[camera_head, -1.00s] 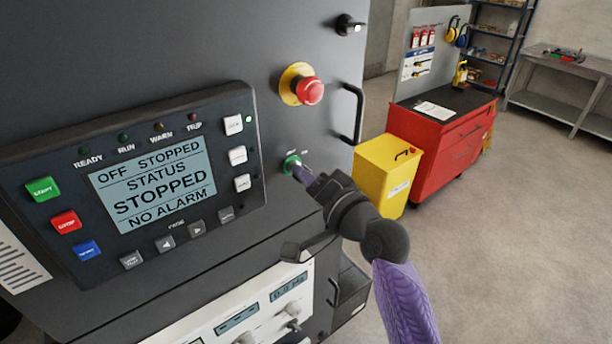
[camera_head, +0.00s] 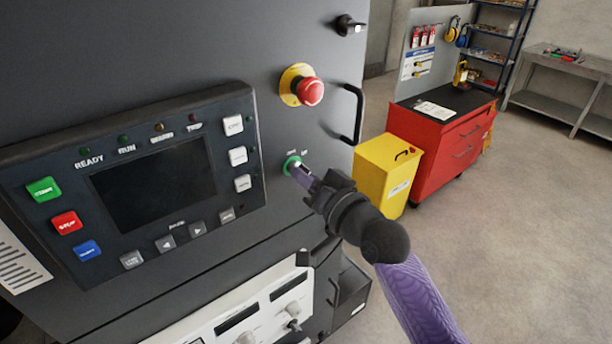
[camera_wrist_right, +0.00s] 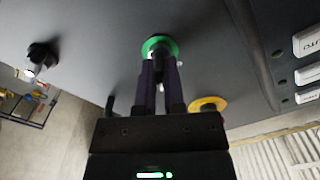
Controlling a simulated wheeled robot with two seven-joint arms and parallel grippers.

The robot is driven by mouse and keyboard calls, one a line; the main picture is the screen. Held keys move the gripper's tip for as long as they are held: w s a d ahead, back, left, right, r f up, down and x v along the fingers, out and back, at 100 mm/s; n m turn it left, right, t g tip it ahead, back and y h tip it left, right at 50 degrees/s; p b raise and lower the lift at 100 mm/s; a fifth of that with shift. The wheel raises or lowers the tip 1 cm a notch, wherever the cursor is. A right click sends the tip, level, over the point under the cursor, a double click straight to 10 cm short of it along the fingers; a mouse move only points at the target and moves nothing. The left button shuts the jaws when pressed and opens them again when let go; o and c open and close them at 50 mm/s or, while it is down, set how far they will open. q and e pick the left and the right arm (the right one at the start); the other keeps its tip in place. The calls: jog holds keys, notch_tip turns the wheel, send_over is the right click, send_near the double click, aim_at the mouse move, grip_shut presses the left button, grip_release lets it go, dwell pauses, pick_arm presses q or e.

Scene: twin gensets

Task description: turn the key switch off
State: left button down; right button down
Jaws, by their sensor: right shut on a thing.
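The key switch (camera_head: 291,163) has a green ring and sits on the dark cabinet front, right of the control panel (camera_head: 250,150). It also shows in the right wrist view (camera_wrist_right: 158,44), straight ahead of the fingers. My right gripper (camera_head: 299,171) is shut on the key switch's key, which is mostly hidden between the fingers; in the wrist view the two purple fingers (camera_wrist_right: 160,80) reach up to the ring. The panel's display (camera_head: 155,185) is dark and blank. My left gripper is not in view.
A red emergency stop (camera_head: 309,91) on a yellow base is above the key switch. A black door handle (camera_head: 352,115) is to its right and a black knob (camera_head: 348,25) higher up. A yellow bin (camera_head: 385,170) and red tool cart (camera_head: 450,150) stand beyond, with open floor in front.

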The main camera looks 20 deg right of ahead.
jog(key=n+p, duration=0.1)
jog(key=n, duration=0.5)
jog(key=shift+n, duration=0.4)
dwell(0.4)
jog(key=c, duration=0.7)
grip_release()
jog(key=b+v, duration=0.2)
jog(key=v, duration=0.8)
jog(key=shift+b, duration=0.4)
